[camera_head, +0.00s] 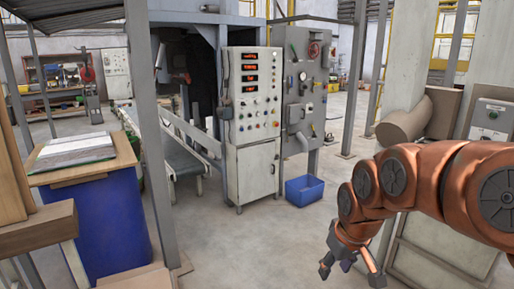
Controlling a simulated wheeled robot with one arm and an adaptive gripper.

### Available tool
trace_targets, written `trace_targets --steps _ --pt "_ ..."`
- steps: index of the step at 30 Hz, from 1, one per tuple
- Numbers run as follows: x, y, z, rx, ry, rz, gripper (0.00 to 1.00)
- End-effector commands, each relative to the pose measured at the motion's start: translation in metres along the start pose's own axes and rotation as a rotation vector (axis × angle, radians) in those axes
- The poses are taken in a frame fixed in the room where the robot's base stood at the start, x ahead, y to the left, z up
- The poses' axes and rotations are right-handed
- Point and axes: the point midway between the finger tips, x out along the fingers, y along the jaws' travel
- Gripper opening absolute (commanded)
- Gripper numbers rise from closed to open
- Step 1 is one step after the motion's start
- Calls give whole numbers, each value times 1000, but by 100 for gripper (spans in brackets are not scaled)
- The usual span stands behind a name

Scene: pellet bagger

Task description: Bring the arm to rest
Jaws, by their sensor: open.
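My gripper (350,264) is at the lower right, at the end of my orange arm. Its fingers are spread apart and point downward, with nothing visible between them. The arm comes in from the right edge and bends down at its end. The gripper hangs in front of open concrete floor, apart from the machine and the blue bin.
A white control cabinet (253,120) with red displays and a grey panel (302,80) stand in the middle. A blue bin (304,191) sits on the floor. A conveyor (181,158), grey post (150,130) and blue drum (98,222) are left. Floor (262,250) is clear.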

Motion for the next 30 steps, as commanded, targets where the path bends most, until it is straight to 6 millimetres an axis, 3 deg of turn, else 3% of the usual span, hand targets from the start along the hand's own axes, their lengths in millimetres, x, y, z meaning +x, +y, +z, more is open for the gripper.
trace_targets --steps 1,9,15,21,30 --pt "-4 -8 22 14 -35 -2 46" --pt "-15 -45 139 135 -223 -6 46" --pt "-20 -65 214 247 -342 -5 46" --pt "-21 -76 253 314 -405 -6 46" --pt "-21 -78 258 324 -414 -7 46"
